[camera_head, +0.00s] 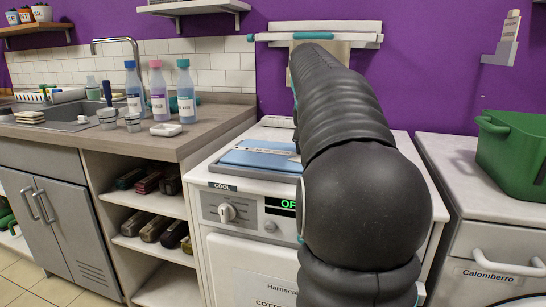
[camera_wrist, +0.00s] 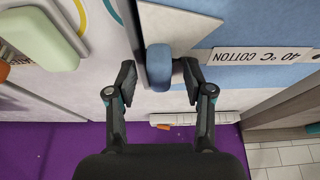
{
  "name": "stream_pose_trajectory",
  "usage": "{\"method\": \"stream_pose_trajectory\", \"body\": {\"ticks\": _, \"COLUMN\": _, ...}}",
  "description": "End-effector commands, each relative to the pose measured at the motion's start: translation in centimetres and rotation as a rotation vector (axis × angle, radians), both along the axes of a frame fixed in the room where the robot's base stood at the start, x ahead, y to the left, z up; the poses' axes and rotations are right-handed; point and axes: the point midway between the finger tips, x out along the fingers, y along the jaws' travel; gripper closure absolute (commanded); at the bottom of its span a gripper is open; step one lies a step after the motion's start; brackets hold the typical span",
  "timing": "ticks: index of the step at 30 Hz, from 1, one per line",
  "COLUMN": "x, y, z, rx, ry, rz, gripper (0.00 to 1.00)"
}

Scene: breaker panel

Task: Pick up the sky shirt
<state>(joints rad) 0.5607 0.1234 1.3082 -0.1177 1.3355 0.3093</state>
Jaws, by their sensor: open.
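The sky shirt (camera_head: 250,158) lies flat and folded on top of the white machine. A pale strip lies across it. In the wrist view its light blue surface (camera_wrist: 235,45) fills the upper right, beside a strip reading "40 °C COTTON" (camera_wrist: 262,56). A darker blue rounded tab (camera_wrist: 158,66) stands out at the shirt's left edge. My gripper (camera_wrist: 159,84) is open, with one finger on each side of this tab and gaps showing on both sides. I cannot tell how far above it the fingertips are. In the head view my arm hides the gripper.
A grey counter (camera_head: 205,135) with several bottles and a sink stands left of the machine (camera_head: 217,232). A green basket (camera_head: 513,155) sits on another machine at right. A wall rail (camera_head: 355,40) is behind my arm. A pale green block (camera_wrist: 40,38) shows in the wrist view.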

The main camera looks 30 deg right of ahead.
Motion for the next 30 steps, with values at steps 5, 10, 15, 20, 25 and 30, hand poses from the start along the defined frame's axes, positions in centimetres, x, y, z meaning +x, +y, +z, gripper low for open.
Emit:
{"method": "stream_pose_trajectory", "body": {"ticks": 5, "x": 0.0, "y": 0.0, "z": 0.0, "rx": 0.0, "ry": 0.0, "rz": 0.0, "gripper": 0.73}}
{"method": "stream_pose_trajectory", "body": {"ticks": 10, "x": 0.0, "y": 0.0, "z": 0.0, "rx": 0.0, "ry": 0.0, "rz": 0.0, "gripper": 1.0}}
{"method": "stream_pose_trajectory", "body": {"ticks": 15, "x": 0.0, "y": 0.0, "z": 0.1, "rx": -0.001, "ry": -0.001, "rz": 0.0, "gripper": 1.0}}
{"method": "stream_pose_trajectory", "body": {"ticks": 20, "x": 0.0, "y": 0.0, "z": 0.2, "rx": -0.002, "ry": -0.001, "rz": 0.0, "gripper": 1.0}}
{"method": "stream_pose_trajectory", "body": {"ticks": 25, "x": 0.0, "y": 0.0, "z": 1.2, "rx": -0.001, "ry": -0.002, "rz": 0.0, "gripper": 1.0}}
{"method": "stream_pose_trajectory", "body": {"ticks": 30, "x": 0.1, "y": 0.0, "z": 3.5, "rx": -0.003, "ry": -0.004, "rz": -0.001, "gripper": 1.0}}
